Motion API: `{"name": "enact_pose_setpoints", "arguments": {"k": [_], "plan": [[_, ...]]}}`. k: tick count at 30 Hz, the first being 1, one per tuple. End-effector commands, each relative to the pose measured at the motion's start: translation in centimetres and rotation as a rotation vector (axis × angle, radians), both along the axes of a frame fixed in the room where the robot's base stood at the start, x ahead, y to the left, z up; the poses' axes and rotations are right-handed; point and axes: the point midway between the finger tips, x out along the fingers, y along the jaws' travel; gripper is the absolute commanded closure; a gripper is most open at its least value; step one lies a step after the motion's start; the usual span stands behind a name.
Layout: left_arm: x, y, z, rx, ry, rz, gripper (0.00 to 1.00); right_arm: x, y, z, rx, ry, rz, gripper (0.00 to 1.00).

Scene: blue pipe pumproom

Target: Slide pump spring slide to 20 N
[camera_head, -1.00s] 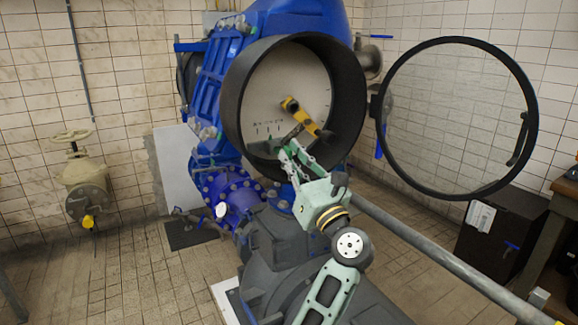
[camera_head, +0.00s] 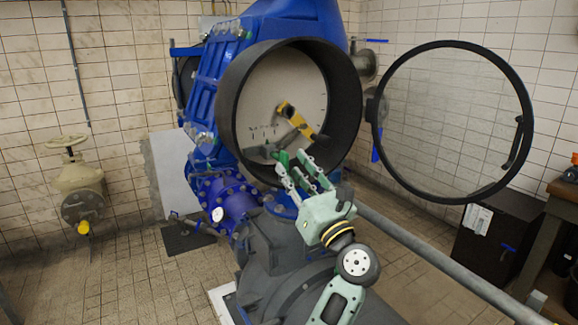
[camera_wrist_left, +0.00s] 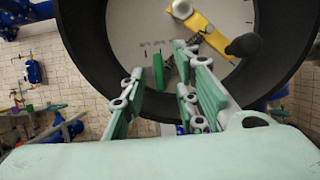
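The pump gauge is a round black housing (camera_head: 232,110) with a pale face (camera_head: 285,80) and small scale marks. A yellow lever (camera_head: 294,115) crosses the face, and it also shows in the wrist view (camera_wrist_left: 207,32). A green piece (camera_wrist_left: 158,72), perhaps the spring slide, stands below the marks; small coiled metal parts show near it in the wrist view. I cannot read its value. My left gripper (camera_head: 291,162) is open at the housing's lower rim, its fingers apart. In the wrist view, the green piece appears between the fingertips (camera_wrist_left: 158,60); contact is unclear. My right gripper is out of view.
The round glass cover (camera_head: 450,120) stands swung open to the right. A grey pipe (camera_head: 430,255) runs diagonally at the lower right. A beige valve (camera_head: 78,180) stands by the tiled wall at left. The tiled floor at lower left is mostly clear.

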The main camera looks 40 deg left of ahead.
Motion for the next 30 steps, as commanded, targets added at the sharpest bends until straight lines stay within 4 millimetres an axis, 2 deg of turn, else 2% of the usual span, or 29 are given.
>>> {"name": "enact_pose_setpoints", "arguments": {"k": [6,12,18,30], "plan": [[-1.1,-4.4,-2.1,-0.004,0.003,-0.005,0.72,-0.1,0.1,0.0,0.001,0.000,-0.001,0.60],[-2.0,-7.3,-3.2,-0.001,0.003,-0.003,0.72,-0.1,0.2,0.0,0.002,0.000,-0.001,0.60],[-2.3,-8.4,-3.7,0.000,0.002,-0.002,0.72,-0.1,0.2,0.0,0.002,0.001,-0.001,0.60],[-2.3,-8.4,-3.7,0.001,0.002,-0.002,0.72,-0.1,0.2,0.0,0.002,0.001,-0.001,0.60]]}}
